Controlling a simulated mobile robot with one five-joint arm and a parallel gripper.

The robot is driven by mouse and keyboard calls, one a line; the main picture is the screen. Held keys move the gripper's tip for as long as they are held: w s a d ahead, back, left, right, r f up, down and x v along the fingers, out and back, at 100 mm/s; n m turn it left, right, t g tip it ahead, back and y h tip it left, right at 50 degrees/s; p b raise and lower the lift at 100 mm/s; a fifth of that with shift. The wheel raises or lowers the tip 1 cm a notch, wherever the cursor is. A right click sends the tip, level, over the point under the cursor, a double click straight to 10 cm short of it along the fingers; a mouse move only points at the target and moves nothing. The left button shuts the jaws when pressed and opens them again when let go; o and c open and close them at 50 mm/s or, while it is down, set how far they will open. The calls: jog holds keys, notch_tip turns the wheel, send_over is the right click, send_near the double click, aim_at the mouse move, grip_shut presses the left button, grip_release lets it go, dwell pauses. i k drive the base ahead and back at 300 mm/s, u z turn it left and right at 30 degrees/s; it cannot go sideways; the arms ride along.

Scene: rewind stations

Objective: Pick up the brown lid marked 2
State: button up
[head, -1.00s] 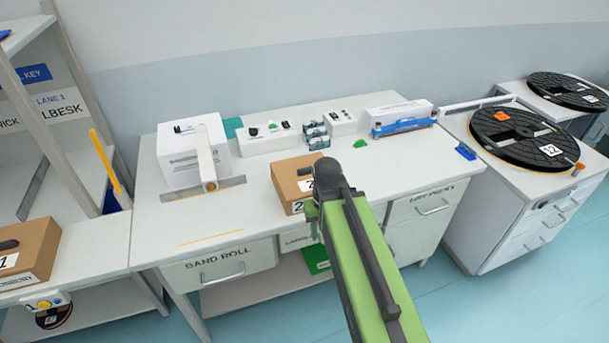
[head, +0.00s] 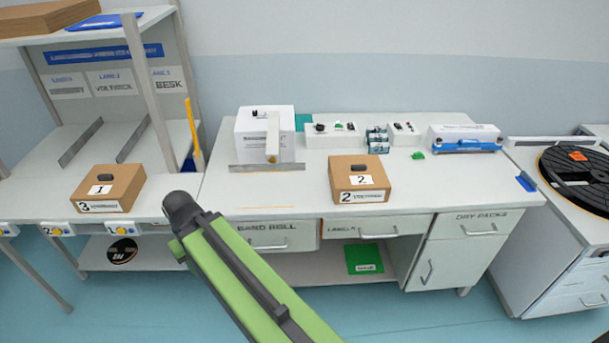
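The brown lid marked 2 (head: 352,169) is the top of a brown box with a dark handle and a white label "2". The box (head: 376,195) sits near the front edge of the white bench, right of the middle of the head view. Another brown box with a lid marked 1 (head: 124,177) stands on the left bench. My green arm rises from the bottom, and its dark end (head: 184,212) is in front of the gap between the two boxes, left of the lid marked 2. The gripper's fingers cannot be made out.
A white box (head: 252,125) with a bar in front stands behind, left of the lid marked 2. Small devices (head: 335,136) and a blue-and-white sealer (head: 465,138) line the back. A black reel (head: 585,175) lies on the right cabinet. The bench right of the box is clear.

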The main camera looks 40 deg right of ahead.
aim_at(357, 170)
jog(key=u, duration=0.45)
jog(key=k, duration=0.15)
jog(key=u, duration=1.45)
jog(key=k, duration=1.8)
jog(key=z, duration=1.1)
jog(key=i, duration=0.85)
jog(key=u, duration=0.15)
